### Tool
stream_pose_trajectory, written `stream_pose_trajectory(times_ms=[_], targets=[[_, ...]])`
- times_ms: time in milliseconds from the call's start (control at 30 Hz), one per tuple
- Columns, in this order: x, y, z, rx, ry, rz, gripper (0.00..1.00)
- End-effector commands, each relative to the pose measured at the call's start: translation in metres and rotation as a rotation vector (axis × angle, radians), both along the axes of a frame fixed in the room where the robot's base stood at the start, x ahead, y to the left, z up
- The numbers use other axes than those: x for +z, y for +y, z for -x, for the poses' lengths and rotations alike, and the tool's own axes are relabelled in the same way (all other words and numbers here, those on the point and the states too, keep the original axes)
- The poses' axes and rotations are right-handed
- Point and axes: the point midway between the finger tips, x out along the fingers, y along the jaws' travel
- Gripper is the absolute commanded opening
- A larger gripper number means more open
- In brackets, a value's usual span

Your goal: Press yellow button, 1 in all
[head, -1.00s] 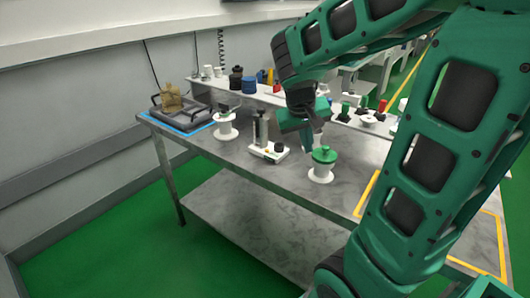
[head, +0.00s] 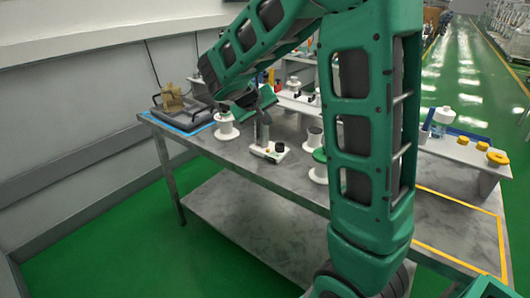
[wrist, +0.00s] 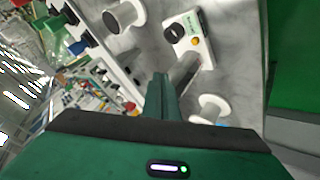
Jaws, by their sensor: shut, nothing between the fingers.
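The white device (head: 268,152) stands on the metal table, with a dark knob and an upright post. In the wrist view, its white base (wrist: 186,24) carries a round yellow-orange button (wrist: 194,41) beside the black knob (wrist: 174,33). In the head view the button is too small to make out. My gripper (head: 261,113) is above the device, close to its post. In the wrist view its green fingers (wrist: 160,78) are together and empty, apart from the button, which lies up and to the right of the tips.
A dark tray (head: 187,115) lies at the table's left end. A white stand (head: 450,148) with yellow caps is at the right. The table's front edge is clear.

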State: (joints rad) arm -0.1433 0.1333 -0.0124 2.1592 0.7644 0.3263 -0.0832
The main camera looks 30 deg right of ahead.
Motion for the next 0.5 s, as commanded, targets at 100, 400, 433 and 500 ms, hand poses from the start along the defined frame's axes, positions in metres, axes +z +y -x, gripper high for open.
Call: stream_pose_trajectory(times_ms=[100, 400, 433, 500], targets=[[-0.011, 0.000, 0.000, 0.001, 0.002, 0.000, 0.00], [-0.049, -0.001, 0.001, -0.001, 0.004, 0.000, 0.00], [-0.052, -0.001, 0.001, -0.001, 0.004, 0.000, 0.00], [-0.060, -0.001, 0.001, 0.000, 0.004, 0.000, 0.00]])
